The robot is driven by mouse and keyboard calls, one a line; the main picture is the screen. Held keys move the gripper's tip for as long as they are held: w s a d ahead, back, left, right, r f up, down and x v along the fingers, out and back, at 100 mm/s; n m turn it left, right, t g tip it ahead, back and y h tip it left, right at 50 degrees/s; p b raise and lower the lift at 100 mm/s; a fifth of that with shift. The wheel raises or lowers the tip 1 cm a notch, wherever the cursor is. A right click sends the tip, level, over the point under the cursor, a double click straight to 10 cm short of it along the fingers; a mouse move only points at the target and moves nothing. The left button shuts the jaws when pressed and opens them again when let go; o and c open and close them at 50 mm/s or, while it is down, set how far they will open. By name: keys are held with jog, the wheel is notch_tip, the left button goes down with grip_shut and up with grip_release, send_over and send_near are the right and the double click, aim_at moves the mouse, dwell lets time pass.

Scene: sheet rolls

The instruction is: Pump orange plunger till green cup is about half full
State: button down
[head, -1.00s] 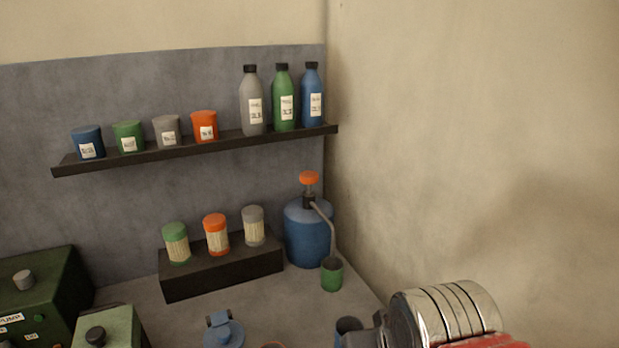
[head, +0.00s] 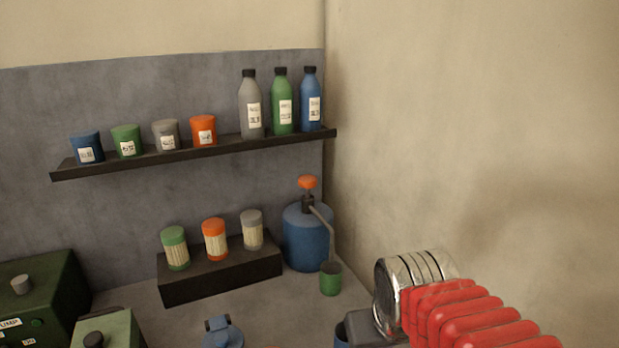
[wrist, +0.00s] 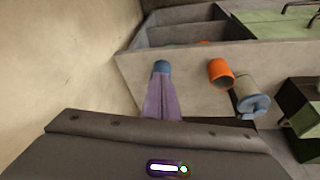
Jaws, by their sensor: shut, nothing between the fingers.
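The orange plunger (head: 307,182) stands raised on top of a blue pump bottle (head: 306,240) in the back right corner. A thin grey spout bends down from it to the green cup (head: 330,280), which stands upright at the bottle's front right. The liquid level inside the cup cannot be made out. My gripper (wrist: 162,80) shows in the wrist view as narrow purple-grey fingers, shut and empty. In the head view my arm is at the lower right, in front of the cup and apart from the pump; the fingers are not visible there.
A dark block (head: 220,278) with several jars stands left of the pump. A shelf (head: 195,153) with bottles and tins hangs above. A blue lidded item (head: 222,335) and an orange cup (wrist: 220,72) stand nearer. A plain wall (head: 480,130) bounds the right side.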

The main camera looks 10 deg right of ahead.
jog(key=w+d+r+t+h, duration=0.15)
jog(key=w+d, duration=0.25)
jog(key=w, duration=0.6)
jog(key=w+d+r+t, duration=0.2)
jog(key=w+d, duration=0.1)
jog(key=w, duration=0.7)
jog(key=w+d+r+t+h, duration=0.15)
jog(key=w+d, duration=0.25)
jog(key=w, duration=0.7)
jog(key=w+a+r+n+t+y, duration=0.2)
jog(key=w+a+r+t+y, duration=0.15)
jog(key=w, duration=0.55)
jog(key=w+a+r+n+t+y, duration=0.1)
jog(key=w+a+r+t+y, duration=0.1)
jog(key=a+r+y, duration=0.2)
jog(key=a+r, duration=0.2)
jog(key=a, duration=0.1)
jog(key=shift+w+a+r, duration=0.2)
jog(key=shift+w+a, duration=0.1)
jog(key=shift+a, duration=0.1)
send_over(308, 181)
jog(key=s, duration=0.1)
notch_tip(308, 181, down, 2)
jog(key=f, duration=0.1)
jog(key=shift+s+d+f, duration=0.1)
jog(key=shift+d+f, duration=0.05)
jog(key=shift+f, duration=0.75)
jog(key=shift+d+f, duration=0.15)
jog(key=shift+f, duration=0.7)
